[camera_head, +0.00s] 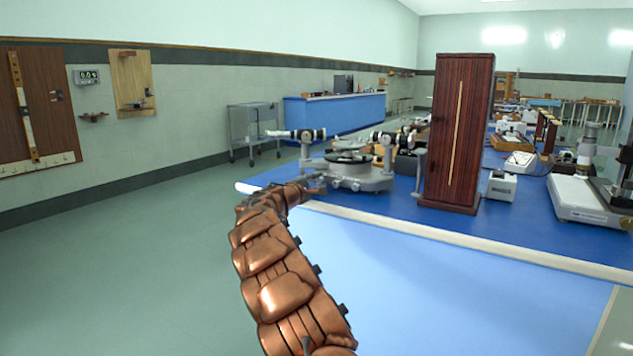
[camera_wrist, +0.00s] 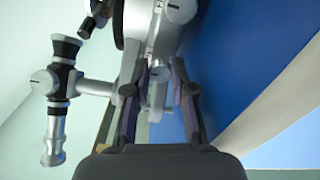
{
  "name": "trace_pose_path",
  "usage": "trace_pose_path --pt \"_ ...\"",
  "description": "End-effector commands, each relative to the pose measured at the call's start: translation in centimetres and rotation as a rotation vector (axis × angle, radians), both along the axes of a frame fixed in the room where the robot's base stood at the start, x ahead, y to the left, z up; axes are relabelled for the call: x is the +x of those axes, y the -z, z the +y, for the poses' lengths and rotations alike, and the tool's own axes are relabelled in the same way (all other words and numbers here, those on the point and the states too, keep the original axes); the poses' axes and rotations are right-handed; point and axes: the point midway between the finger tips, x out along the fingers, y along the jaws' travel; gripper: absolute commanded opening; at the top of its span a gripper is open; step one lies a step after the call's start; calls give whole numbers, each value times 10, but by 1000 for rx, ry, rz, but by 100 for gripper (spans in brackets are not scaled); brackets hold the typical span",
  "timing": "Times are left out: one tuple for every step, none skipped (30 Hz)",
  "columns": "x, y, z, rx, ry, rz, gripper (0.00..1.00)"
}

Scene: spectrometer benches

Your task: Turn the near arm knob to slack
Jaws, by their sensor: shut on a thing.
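The spectrometer (camera_head: 358,178) stands at the left corner of the blue bench, with a grey round base and two black-and-grey tubes, one at its left (camera_head: 300,134) and one at its right (camera_head: 388,138). My copper arm reaches forward to its near left side, and my gripper (camera_head: 318,186) is at the base there. In the wrist view my gripper (camera_wrist: 159,92) has its two fingers either side of a small grey knob (camera_wrist: 158,75) on a grey arm, the near arm knob. The knob's contact faces are partly hidden by the fingers. A tube (camera_wrist: 62,95) shows left of the fingers.
A tall dark red wooden case (camera_head: 460,130) stands right of the spectrometer. The bench's pale front edge (camera_head: 430,232) runs in front. Floor to the left is clear.

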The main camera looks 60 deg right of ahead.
Motion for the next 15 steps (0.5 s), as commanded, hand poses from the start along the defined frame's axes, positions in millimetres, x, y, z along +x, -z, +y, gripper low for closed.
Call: trace_pose_path --pt "1 0 0 0 -2 3 0" --pt "1 0 0 0 -2 4 0" --pt "1 0 0 -1 -2 4 0" --pt "1 0 0 -1 -2 4 0" --pt "1 0 0 -1 -2 4 0" --pt "1 0 0 -1 -2 4 0" --pt "1 0 0 -1 -2 4 0" --pt "1 0 0 0 -2 4 0" --pt "1 0 0 0 -2 4 0" --pt "1 0 0 0 -2 4 0" --pt "1 0 0 0 -2 4 0" --pt "1 0 0 -1 -2 3 28" --pt "1 0 0 -1 -2 3 31" --pt "1 0 0 -1 -2 3 34" --pt "1 0 0 0 -2 3 38"
